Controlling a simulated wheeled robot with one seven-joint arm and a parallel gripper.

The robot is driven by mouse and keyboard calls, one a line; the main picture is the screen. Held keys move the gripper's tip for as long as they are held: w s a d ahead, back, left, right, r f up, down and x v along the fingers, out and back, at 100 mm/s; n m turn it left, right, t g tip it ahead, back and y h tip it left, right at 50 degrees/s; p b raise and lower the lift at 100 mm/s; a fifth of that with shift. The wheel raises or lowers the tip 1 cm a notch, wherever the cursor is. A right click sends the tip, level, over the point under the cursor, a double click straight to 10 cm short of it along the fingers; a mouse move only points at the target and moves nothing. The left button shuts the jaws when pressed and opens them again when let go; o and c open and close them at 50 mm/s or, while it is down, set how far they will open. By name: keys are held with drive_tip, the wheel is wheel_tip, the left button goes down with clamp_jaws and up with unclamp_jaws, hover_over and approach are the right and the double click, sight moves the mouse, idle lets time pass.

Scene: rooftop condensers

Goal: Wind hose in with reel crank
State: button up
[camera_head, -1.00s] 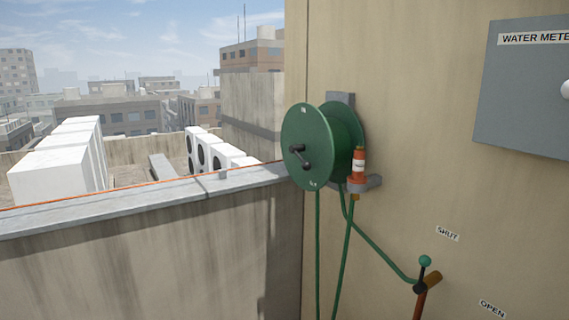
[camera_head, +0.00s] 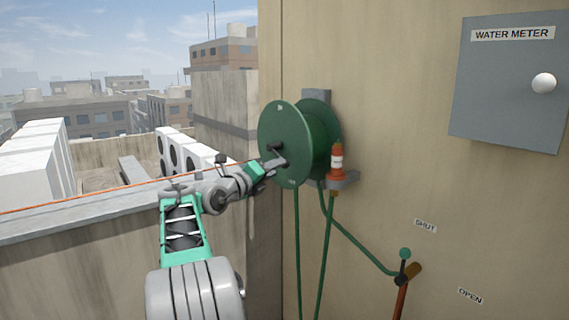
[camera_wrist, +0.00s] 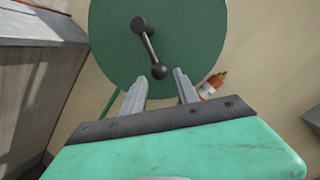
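The green hose reel (camera_head: 284,125) is mounted on the beige wall; its disc also fills the top of the wrist view (camera_wrist: 190,35). The dark crank (camera_wrist: 149,47) runs from the hub down to a round knob (camera_wrist: 159,72). My gripper (camera_head: 274,164) is at the front of the reel and partly covers the crank in the head view. In the wrist view my gripper (camera_wrist: 159,82) is open, with the knob just ahead of the gap between its fingertips. No contact is visible. Green hose (camera_head: 298,240) hangs in strands below the reel.
A grey water meter box (camera_head: 510,90) is at upper right. A parapet (camera_head: 60,228) runs left.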

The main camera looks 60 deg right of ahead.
drive_tip(key=d, duration=0.2)
drive_tip(key=d+p, duration=0.1)
drive_tip(key=d, duration=0.1)
drive_tip(key=s+d+p, duration=0.1)
drive_tip(key=d, duration=0.1)
drive_tip(key=shift+w, duration=0.1)
drive_tip(key=shift+c, duration=0.6)
clamp_jaws()
idle(0.6)
